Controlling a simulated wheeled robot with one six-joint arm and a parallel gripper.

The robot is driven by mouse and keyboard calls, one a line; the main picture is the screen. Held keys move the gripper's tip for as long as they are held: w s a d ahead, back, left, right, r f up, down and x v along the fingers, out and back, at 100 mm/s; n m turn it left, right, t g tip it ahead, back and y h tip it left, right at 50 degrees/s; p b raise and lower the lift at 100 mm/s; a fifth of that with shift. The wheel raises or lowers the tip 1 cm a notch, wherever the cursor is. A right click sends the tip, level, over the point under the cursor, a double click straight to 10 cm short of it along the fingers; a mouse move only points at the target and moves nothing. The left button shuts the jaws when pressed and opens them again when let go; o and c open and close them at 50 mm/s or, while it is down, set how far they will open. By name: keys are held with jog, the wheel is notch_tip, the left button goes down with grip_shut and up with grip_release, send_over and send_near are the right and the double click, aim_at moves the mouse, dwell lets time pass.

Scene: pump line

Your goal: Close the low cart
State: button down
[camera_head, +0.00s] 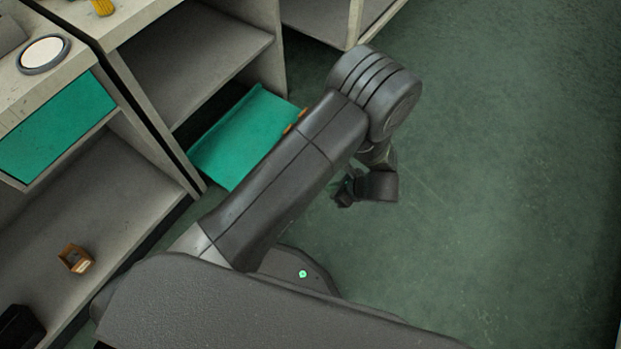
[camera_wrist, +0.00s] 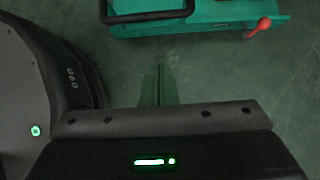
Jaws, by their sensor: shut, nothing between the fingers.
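The low cart (camera_head: 240,138) is a teal, flat-topped body near the floor, jutting out from the cabinet's lower bay. My arm covers part of its right side, where small orange parts show. In the wrist view a teal body, apparently the same cart (camera_wrist: 200,27), lies along the top with a black bar handle (camera_wrist: 150,17) and a red-knobbed lever (camera_wrist: 258,27). My gripper (camera_head: 345,191) is low over the floor, right of the cart and apart from it. Its narrow fingers (camera_wrist: 160,72) are shut and empty, pointing toward the cart with floor between.
A grey cabinet (camera_head: 215,55) stands behind the cart. At left, a counter with a round white-topped disc (camera_head: 43,54) has a teal front panel (camera_head: 55,130) and a lower shelf holding a small brown box (camera_head: 76,258). The green floor at right is clear.

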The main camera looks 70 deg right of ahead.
jog(key=w+r+b+x, duration=0.1)
jog(key=w+b+x, duration=0.1)
jog(key=x, duration=1)
jog(key=shift+d+r, duration=0.15)
jog(key=shift+d, duration=0.25)
jog(key=shift+w, duration=0.1)
jog(key=w+d+b, duration=0.2)
jog(key=w+d, duration=0.1)
jog(key=w, duration=0.8)
jog(key=w+d+b, duration=0.2)
jog(key=w+d, duration=0.2)
jog(key=w, duration=0.7)
jog(key=w+d+b, duration=0.2)
jog(key=w+d, duration=0.1)
jog(key=w, duration=0.8)
jog(key=shift+d+b, duration=0.35)
